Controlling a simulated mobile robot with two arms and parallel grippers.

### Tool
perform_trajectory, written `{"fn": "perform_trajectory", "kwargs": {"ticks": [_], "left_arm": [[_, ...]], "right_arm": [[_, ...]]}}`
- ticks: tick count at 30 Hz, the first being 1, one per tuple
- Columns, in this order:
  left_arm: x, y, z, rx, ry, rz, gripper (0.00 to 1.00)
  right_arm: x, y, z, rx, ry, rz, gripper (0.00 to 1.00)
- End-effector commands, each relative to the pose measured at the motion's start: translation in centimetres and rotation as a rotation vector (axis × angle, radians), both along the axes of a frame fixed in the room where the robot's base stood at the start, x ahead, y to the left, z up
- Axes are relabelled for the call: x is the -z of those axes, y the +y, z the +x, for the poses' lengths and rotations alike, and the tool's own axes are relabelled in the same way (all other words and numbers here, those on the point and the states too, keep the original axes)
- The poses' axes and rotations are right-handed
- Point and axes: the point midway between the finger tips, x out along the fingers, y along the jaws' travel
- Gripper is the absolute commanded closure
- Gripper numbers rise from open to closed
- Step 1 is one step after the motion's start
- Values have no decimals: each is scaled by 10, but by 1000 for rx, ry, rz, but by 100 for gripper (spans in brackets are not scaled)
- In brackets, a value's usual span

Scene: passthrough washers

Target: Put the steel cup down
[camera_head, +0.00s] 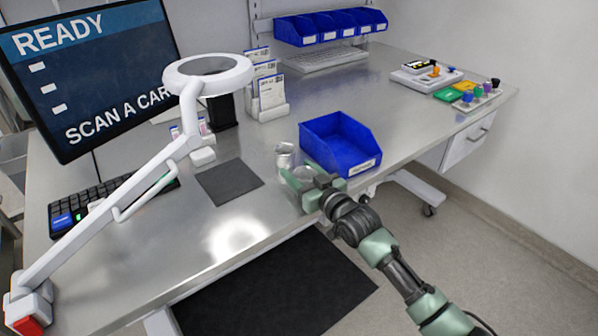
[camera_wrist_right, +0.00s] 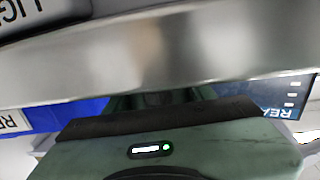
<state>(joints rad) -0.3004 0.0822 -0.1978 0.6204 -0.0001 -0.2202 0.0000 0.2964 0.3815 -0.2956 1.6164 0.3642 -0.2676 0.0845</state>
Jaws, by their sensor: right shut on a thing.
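The steel cup (camera_head: 285,152) is a small shiny cylinder near the bench's front edge, left of the blue bin. My right gripper (camera_head: 298,177) is shut on it, with green fingers partly hiding it. I cannot tell whether its base touches the bench. In the right wrist view a broad band of brushed metal (camera_wrist_right: 160,55) crosses the frame close to the camera; whether it is cup or bench is unclear. My left gripper is not in view.
A blue bin (camera_head: 338,143) stands just right of the gripper. A dark square mat (camera_head: 230,182) lies to the left on the steel bench (camera_head: 230,235). A white ring-lamp arm (camera_head: 160,150), monitor (camera_head: 90,70) and keyboard (camera_head: 110,195) occupy the left side. Bare bench lies around the mat.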

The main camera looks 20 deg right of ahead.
Motion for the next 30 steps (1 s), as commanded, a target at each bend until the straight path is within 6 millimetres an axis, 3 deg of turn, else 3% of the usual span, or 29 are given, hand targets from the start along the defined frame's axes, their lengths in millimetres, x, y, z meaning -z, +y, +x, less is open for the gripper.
{"fn": "perform_trajectory", "kwargs": {"ticks": [8, 9, 11, 12, 23, 30], "left_arm": [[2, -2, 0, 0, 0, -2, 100], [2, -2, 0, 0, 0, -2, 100], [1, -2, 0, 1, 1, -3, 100], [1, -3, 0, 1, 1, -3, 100], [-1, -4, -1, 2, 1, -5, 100], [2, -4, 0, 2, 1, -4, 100]], "right_arm": [[3, 0, 0, 0, 0, 1, 87], [4, 0, 0, 0, 1, 1, 43], [3, 0, 0, 0, 1, 1, 26], [3, 0, 0, 0, 1, 1, 24], [-2, 0, 0, 0, -1, 1, 24], [0, -10, -37, 0, 3, -1, 24]]}}
